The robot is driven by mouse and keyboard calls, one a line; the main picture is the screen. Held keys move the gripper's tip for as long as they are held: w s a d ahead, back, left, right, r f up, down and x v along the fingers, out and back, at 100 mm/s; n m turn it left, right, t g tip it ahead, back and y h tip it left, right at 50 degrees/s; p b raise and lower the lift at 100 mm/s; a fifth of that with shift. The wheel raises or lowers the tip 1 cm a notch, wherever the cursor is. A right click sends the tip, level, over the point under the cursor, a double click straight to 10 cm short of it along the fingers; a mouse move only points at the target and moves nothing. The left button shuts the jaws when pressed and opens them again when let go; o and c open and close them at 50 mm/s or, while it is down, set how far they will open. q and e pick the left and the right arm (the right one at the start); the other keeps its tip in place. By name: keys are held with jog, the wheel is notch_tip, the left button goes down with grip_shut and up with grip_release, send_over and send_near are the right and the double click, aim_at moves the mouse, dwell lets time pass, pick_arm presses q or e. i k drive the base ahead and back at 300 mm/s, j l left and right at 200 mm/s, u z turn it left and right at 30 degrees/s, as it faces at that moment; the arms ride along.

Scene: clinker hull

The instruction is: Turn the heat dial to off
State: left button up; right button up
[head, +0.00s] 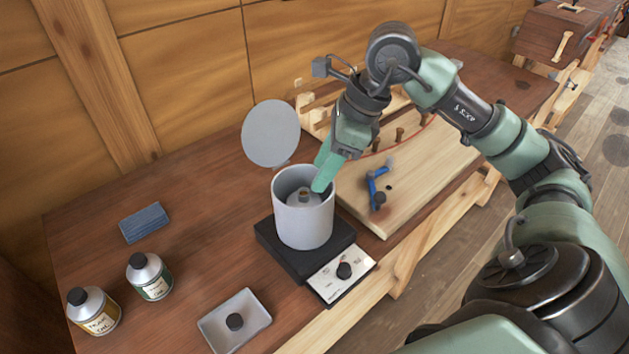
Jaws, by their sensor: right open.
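The heat dial is a black knob (344,270) on a pale control panel (328,282) at the front of a black hot plate (283,257). The mark it points to is too small to read. A grey pot (303,222) stands upright on the plate, with something brass-coloured inside. My right gripper (322,181) is open, its green fingers pointing down at the pot's right rim, above and behind the dial. I cannot tell whether it touches the pot. My left gripper is out of view.
A round grey lid (270,133) stands up behind the pot. A wooden board with a blue clamp (376,187) lies to the right. A grey tray (234,322), two bottles (150,276) and a blue block (145,222) are on the left. The space before the dial is clear.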

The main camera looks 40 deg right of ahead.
aim_at(343, 270)
jog(key=z, duration=1.35)
